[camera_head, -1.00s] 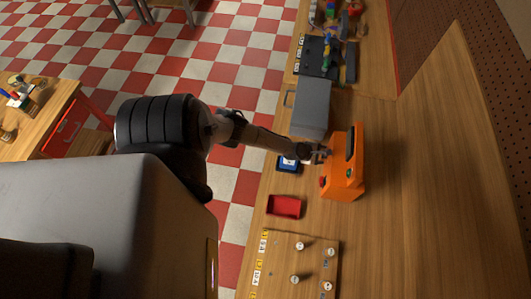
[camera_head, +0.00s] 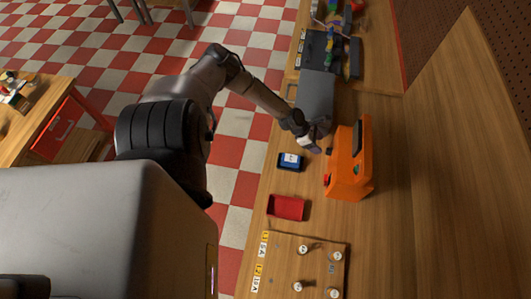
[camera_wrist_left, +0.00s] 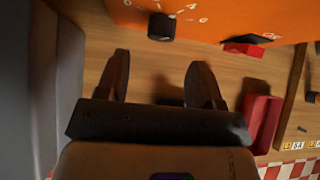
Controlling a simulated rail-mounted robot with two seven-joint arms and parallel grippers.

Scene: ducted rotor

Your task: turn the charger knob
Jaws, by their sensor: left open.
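The orange charger (camera_head: 349,165) stands upright on the wooden bench in the head view, its front facing left. In the left wrist view the charger's orange front (camera_wrist_left: 215,12) fills the top. Its black round knob (camera_wrist_left: 162,27) sticks out there among white dial marks. A red button (camera_wrist_left: 243,49) is to the right of the knob. My left gripper (camera_head: 317,148) is beside the charger's front. In the left wrist view its two dark fingers (camera_wrist_left: 158,76) are spread and empty, with the knob beyond and roughly between the tips, apart from them. My right gripper is not in view.
A grey box (camera_head: 315,93) stands close behind my left gripper. A blue box (camera_head: 291,161) and a red tray (camera_head: 286,207) lie near the bench's front edge. A board with several white knobs (camera_head: 270,281) is nearer. The bench right of the charger is clear.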

